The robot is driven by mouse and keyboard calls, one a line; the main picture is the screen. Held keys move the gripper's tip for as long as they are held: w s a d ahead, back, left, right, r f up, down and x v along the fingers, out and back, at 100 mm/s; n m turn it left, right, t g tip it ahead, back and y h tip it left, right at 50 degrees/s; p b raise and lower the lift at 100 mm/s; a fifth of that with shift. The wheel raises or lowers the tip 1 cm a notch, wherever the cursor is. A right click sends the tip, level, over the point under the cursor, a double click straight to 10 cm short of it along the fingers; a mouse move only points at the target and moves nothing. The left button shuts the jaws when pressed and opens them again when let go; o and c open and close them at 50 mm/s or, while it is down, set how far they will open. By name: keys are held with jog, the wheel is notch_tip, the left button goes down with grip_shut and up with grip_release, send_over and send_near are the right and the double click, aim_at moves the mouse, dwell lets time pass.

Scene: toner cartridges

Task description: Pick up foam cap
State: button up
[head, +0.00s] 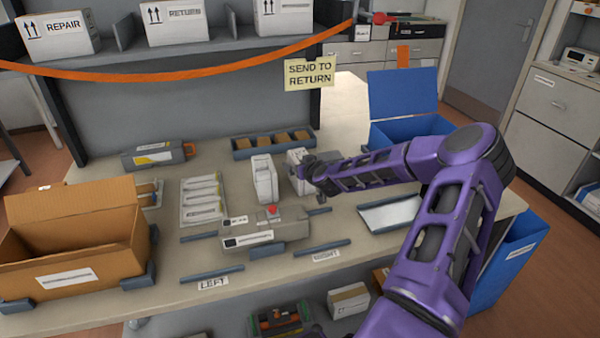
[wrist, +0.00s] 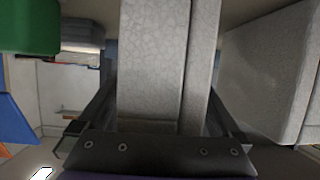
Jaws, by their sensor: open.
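Two pale foam caps stand on the bench in the head view. One cap (head: 263,180) stands upright left of my gripper. The other (head: 297,158) is right beside my gripper (head: 312,176) and partly hidden by it. In the wrist view, a speckled pale foam piece (wrist: 152,60) lies between the two fingers of my gripper (wrist: 165,85). The jaws are open, and I cannot tell whether either finger touches it. A second pale speckled block (wrist: 275,75) is to the right, outside the fingers.
A grey device with a red button (head: 272,230) stands in front. A divided tray (head: 273,143) is behind. An open cardboard box (head: 75,245) is at left, a blue bin (head: 402,95) at back right. A white sheet (head: 390,213) lies right, near my arm.

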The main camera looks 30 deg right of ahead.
jog(key=shift+w, duration=0.15)
jog(key=c, duration=1.3)
